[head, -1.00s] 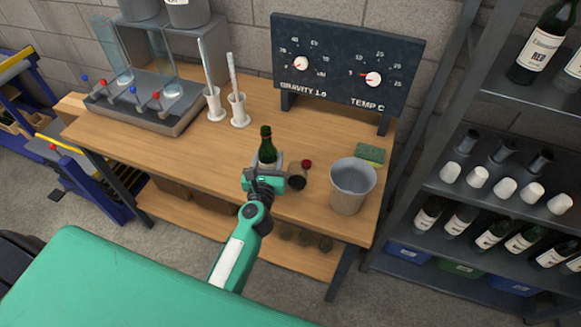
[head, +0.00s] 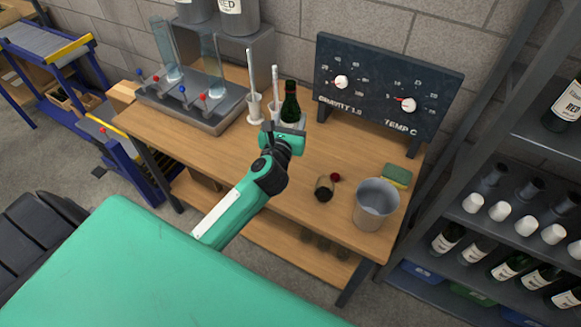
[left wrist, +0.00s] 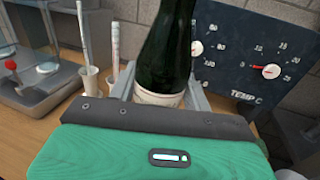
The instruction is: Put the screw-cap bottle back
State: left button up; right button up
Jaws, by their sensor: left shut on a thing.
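A dark green bottle (head: 290,101) stands upright in the grip of my left gripper (head: 286,126), over the back middle of the wooden bench (head: 330,160). In the left wrist view the bottle (left wrist: 165,50) rises between the fingers (left wrist: 160,95), with a pale label at its lower visible part. Its base is hidden behind the gripper, so I cannot tell whether it touches the bench. Its neck top is cut off in the wrist view. My right gripper is not in view.
A small jar (head: 324,188) with a red item beside it, a grey bucket (head: 375,205) and a sponge (head: 397,176) sit on the right of the bench. Hydrometer cylinders (head: 254,108) stand left of the bottle. A gauge board (head: 385,95) stands behind. A bottle rack (head: 500,255) is at right.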

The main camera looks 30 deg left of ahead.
pick_arm(q)
jog(key=shift+f+b, duration=2.95)
jog(key=shift+f, duration=6)
jog(key=shift+f, duration=0.2)
jog(key=o, duration=1.3)
jog(key=shift+c, duration=0.2)
jog(key=shift+r, duration=0.15)
